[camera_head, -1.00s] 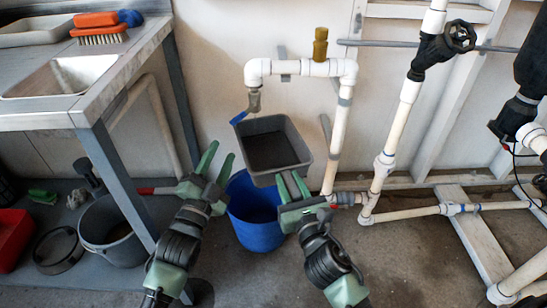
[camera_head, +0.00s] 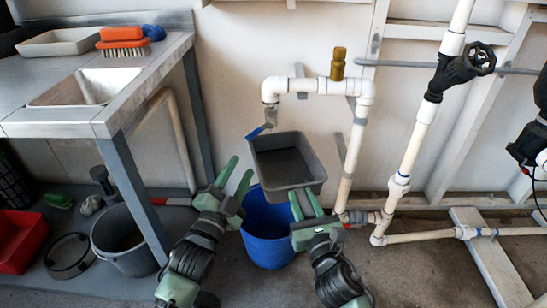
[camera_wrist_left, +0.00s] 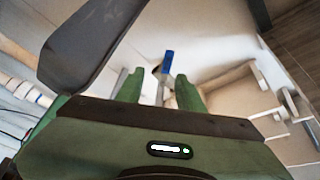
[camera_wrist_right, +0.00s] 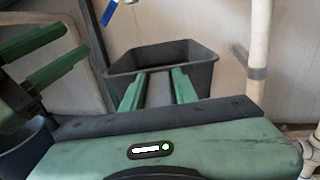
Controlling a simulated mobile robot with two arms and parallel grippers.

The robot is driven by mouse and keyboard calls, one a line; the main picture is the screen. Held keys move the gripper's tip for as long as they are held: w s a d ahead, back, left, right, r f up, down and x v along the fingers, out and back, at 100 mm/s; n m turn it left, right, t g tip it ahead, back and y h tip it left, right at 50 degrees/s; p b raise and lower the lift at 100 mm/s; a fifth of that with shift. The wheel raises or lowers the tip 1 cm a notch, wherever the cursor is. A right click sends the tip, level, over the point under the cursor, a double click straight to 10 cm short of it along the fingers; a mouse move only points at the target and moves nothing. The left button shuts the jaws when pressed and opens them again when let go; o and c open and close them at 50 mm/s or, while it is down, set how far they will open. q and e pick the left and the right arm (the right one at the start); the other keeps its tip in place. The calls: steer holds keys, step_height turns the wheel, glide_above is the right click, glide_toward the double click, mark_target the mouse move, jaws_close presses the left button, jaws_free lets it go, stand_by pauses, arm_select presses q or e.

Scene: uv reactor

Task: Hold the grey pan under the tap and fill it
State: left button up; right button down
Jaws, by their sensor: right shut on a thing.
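The grey pan (camera_head: 287,184), a deep rectangular tub, is held up below and slightly right of the tap (camera_head: 270,114). The tap has a blue lever (camera_head: 256,132) near the pan's far left corner. No stream shows, and I cannot tell whether the dark inside holds water. My right gripper (camera_head: 305,204) is shut on the pan's near rim; the pan also fills the middle of the right wrist view (camera_wrist_right: 190,70). My left gripper (camera_head: 240,168) is open and empty, left of the pan. In the left wrist view, the blue lever (camera_wrist_left: 169,62) shows beyond its fingertips.
A blue bucket (camera_head: 268,250) stands on the floor below the pan. A sink bench (camera_head: 60,122) is at the left, with a grey bucket (camera_head: 120,245) and a red container (camera_head: 18,240) under it. White pipes (camera_head: 352,150) rise close to the pan's right.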

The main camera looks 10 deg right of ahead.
mark_target(252, 136)
arm_select(q)
steer(key=shift+s+d+r+n+y, duration=0.65)
steer(key=shift+d+r+n+y, duration=0.45)
steer(key=shift+r+n+y, duration=1.5)
steer(key=shift+m+y, duration=0.5)
steer(key=shift+y, duration=0.1)
steer(key=x, duration=0.4)
steer(key=f+x, duration=0.1)
steer(key=x, duration=0.6)
steer(key=shift+w+f, duration=0.25)
steer(key=shift+w, duration=0.1)
jaws_close()
steer(key=shift+f, duration=0.1)
